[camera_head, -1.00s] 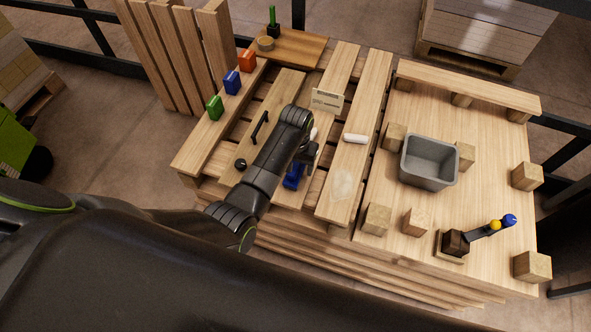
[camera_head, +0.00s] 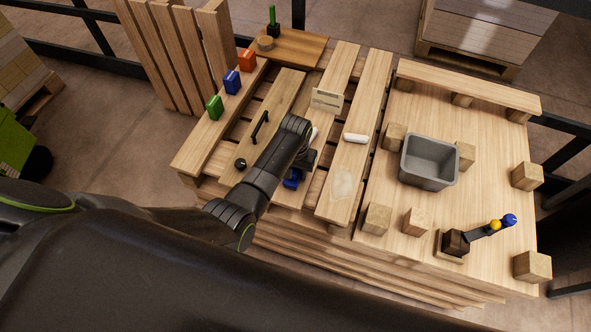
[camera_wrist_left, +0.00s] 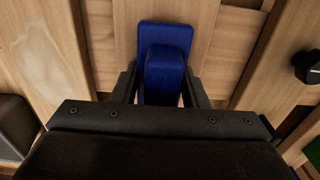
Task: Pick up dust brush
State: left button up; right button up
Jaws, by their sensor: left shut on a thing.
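The dust brush, a blue thing with a flat base and a raised narrower block, lies on a slat of the wooden pallet. In the head view only a small part of the brush (camera_head: 292,182) shows under my left gripper (camera_head: 301,168). In the left wrist view the brush (camera_wrist_left: 165,35) is upper centre, its raised block between the two black fingers. My left gripper (camera_wrist_left: 160,90) is shut on that block. The brush seems still at slat level; a gap beneath it cannot be told. My right gripper is not in view.
A black bar handle (camera_head: 260,128) and black knob (camera_head: 240,164) are left of my arm. A white cylinder (camera_head: 355,138) and small sign (camera_head: 327,100) are to the right. Further right stand a grey bin (camera_head: 429,163) and wooden blocks (camera_head: 416,222). Green, blue and orange pieces (camera_head: 232,82) line the left plank.

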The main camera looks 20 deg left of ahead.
pick_arm(q)
jog(key=shift+r, duration=5)
